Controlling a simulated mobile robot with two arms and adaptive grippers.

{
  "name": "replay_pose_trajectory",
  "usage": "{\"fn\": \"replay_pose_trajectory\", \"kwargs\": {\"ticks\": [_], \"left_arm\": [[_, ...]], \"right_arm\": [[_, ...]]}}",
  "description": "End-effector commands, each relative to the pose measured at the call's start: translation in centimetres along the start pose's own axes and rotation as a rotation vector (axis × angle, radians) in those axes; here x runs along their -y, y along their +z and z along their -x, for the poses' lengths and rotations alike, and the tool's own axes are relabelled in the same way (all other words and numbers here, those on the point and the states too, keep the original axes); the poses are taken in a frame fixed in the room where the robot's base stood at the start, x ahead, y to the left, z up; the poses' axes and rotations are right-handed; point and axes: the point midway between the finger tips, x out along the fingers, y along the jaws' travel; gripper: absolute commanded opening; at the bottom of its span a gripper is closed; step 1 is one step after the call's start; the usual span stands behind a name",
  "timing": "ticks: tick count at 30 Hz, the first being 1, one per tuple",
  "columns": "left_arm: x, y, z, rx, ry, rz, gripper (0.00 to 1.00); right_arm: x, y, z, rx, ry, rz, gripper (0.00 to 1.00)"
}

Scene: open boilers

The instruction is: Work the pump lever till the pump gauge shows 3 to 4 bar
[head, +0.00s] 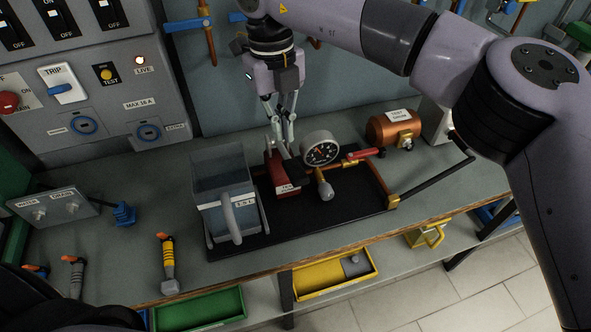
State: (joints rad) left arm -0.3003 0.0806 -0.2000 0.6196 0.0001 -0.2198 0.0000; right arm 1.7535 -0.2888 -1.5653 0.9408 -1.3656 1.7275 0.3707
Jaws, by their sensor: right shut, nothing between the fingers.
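The hand pump stands on a black tray (330,207) on the workbench, with a red body (284,188). The round pump gauge (321,148) has a white rim and dark face; its reading is too small to tell. My right gripper (283,148) is shut and empty, pointing down just above the red body, left of the gauge. It hides part of the pump. My left gripper is out of view.
A clear water tank (225,195) stands at the tray's left. A copper test drum (390,128) and red valve handle (365,153) are right of the gauge. A switch panel (95,75) rises at left.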

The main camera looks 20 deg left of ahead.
Motion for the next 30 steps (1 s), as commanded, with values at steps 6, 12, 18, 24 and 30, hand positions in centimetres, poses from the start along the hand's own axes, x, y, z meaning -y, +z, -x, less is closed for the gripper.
{"fn": "replay_pose_trajectory", "kwargs": {"ticks": [6,12,18,24,30], "left_arm": [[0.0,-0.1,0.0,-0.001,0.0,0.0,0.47],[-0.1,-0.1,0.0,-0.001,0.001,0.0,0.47],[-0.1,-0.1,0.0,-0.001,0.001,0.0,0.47],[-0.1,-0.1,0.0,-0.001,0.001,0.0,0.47],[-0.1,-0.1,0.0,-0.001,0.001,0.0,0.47]], "right_arm": [[0.0,0.1,3.2,0.001,-0.001,0.0,0.0],[-0.1,0.0,4.0,0.0,0.0,0.001,0.0],[-0.1,0.0,4.0,0.0,0.0,0.001,0.0],[-0.1,0.0,3.9,0.0,0.0,0.001,0.0],[0.0,0.0,3.9,0.0,0.0,0.001,0.0]]}}
